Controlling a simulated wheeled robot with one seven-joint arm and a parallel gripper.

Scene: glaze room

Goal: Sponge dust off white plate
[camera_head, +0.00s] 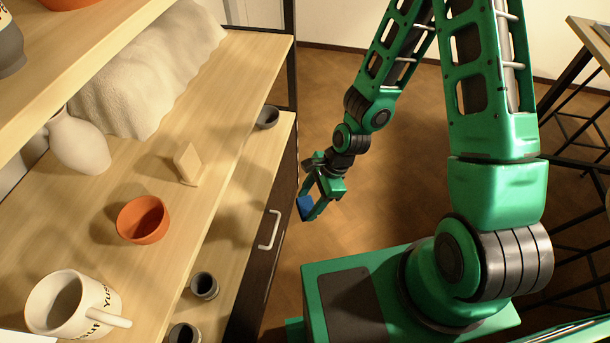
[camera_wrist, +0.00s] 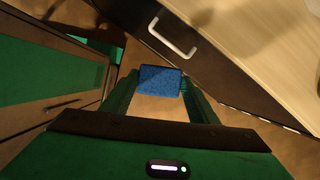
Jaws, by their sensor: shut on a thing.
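My gripper (camera_head: 315,207) hangs over the floor, to the right of the shelf unit's dark drawer front. It is shut on a blue sponge (camera_head: 306,207). In the wrist view the blue sponge (camera_wrist: 160,80) sits between the two green fingers of my gripper (camera_wrist: 158,88). The sponge is in the air, apart from the shelf and the drawer handle.
The upper wooden shelf (camera_head: 200,110) holds a white mug (camera_head: 70,305), an orange bowl (camera_head: 143,220), a small beige stand (camera_head: 188,163), a pale vase (camera_head: 78,147) and a draped white mass (camera_head: 150,75). Small grey cups (camera_head: 204,286) stand lower. A drawer handle (camera_head: 269,230) sticks out.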

